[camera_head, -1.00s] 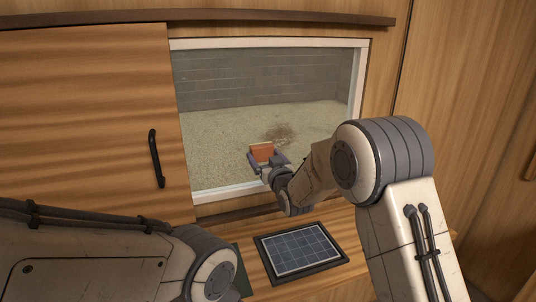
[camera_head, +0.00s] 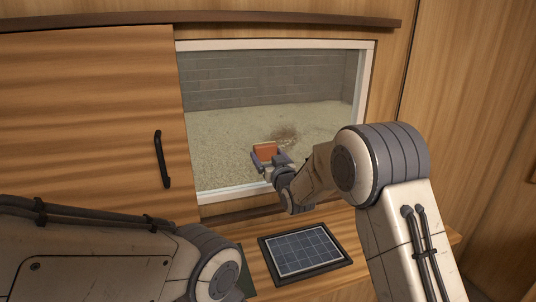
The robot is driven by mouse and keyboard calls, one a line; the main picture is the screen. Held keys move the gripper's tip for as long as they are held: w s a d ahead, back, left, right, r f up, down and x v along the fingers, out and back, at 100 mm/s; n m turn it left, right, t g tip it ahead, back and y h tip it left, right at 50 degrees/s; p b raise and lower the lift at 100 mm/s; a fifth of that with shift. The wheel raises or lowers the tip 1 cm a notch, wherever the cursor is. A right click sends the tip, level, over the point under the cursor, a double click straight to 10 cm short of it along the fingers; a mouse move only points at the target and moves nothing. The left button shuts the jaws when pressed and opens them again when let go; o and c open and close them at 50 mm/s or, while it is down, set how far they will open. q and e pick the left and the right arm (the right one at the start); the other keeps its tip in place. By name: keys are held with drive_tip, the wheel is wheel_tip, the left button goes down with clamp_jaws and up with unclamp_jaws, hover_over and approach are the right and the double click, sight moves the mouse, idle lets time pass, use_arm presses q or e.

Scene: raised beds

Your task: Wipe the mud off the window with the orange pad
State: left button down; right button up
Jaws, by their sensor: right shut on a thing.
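The window (camera_head: 230,120) has a white frame and looks out on a sandy yard with a block wall. A brown mud smear (camera_head: 285,133) shows on its pane, right of the middle. My right gripper (camera_head: 268,158) is shut on the orange pad (camera_head: 265,150) and holds it in front of the lower pane, below and left of the smear. I cannot tell whether the pad touches the glass. My left arm comes in at the lower left; its gripper is out of view.
A wooden sliding panel (camera_head: 90,110) with a black handle (camera_head: 161,159) stands left of the window. A dark-framed solar panel (camera_head: 305,251) lies on the wooden ledge below. A wooden rail (camera_head: 230,21) runs above the window.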

sight(284, 145)
drive_tip(key=shift+x, duration=0.8)
drive_tip(key=shift+w+d+f+b, duration=0.1)
drive_tip(key=shift+w+d+b, duration=0.15)
drive_tip(key=shift+d+b, duration=0.45)
drive_tip(key=shift+w+d, duration=0.3)
drive_tip(key=shift+d, duration=0.65)
drive_tip(key=shift+w+d, duration=0.35)
drive_tip(key=shift+d, duration=0.65)
drive_tip(key=shift+w+d, duration=0.3)
drive_tip(key=shift+d, duration=0.65)
